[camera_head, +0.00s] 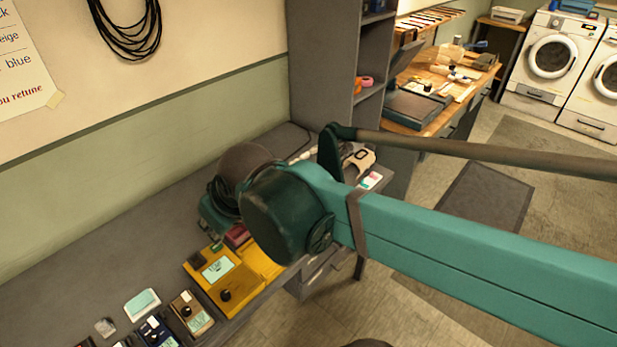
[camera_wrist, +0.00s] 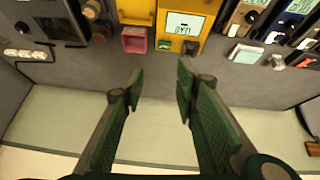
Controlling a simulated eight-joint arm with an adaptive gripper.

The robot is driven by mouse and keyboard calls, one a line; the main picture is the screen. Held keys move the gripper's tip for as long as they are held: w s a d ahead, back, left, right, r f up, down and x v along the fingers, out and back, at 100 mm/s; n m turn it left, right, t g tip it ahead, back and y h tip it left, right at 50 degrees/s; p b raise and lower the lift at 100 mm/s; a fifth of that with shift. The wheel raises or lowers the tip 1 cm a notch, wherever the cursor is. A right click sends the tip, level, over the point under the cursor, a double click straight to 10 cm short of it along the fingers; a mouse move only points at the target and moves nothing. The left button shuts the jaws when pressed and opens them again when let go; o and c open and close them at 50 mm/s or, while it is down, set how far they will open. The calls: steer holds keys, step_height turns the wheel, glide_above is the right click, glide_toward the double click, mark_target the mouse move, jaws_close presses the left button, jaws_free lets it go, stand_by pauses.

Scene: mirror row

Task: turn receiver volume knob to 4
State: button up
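I cannot tell for certain which unit on the bench is the receiver. A yellow unit (camera_head: 254,286) with a pale display and a dark round knob (camera_head: 225,295) stands at the bench's front edge. The yellow unit also shows at the top of the wrist view (camera_wrist: 212,9), its display upside down. A tan unit (camera_head: 190,312) and a blue unit (camera_head: 155,333) stand to its left in the head view. My gripper (camera_wrist: 160,86) is open and empty, apart from all units, with its fingers over the bench near the wall.
A pale pad (camera_head: 142,303) lies behind the tan unit. A grey shelf (camera_head: 325,70) rises beyond. The bench along the wall is mostly clear.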

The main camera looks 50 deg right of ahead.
steer(key=w+d+n+g+p, duration=0.2)
steer(key=w+d+p, duration=0.2)
steer(key=d, duration=0.5)
steer(key=w+d+n+g+p, duration=0.2)
steer(key=w+d+p, duration=0.2)
steer(key=d, duration=0.5)
steer(key=d+f+n+p, duration=0.1)
steer(key=d+p, duration=0.1)
steer(key=d, duration=0.3)
steer(key=s+d+f+n+g+p, duration=0.1)
steer(key=d+f+p, duration=0.1)
steer(key=d, duration=0.4)
steer(key=s+d+f+n+g+p, duration=0.1)
steer(key=d+f+n+p, duration=0.1)
steer(key=d, duration=0.4)
steer(key=shift+f, duration=0.2)
steer(key=shift+s+d+f, duration=0.15)
steer(key=shift+d+f, duration=0.1)
steer(key=shift+d, duration=0.1)
steer(key=shift+f, duration=0.15)
steer(key=shift+f+b, duration=0.45)
steer(key=shift+f, duration=3.3)
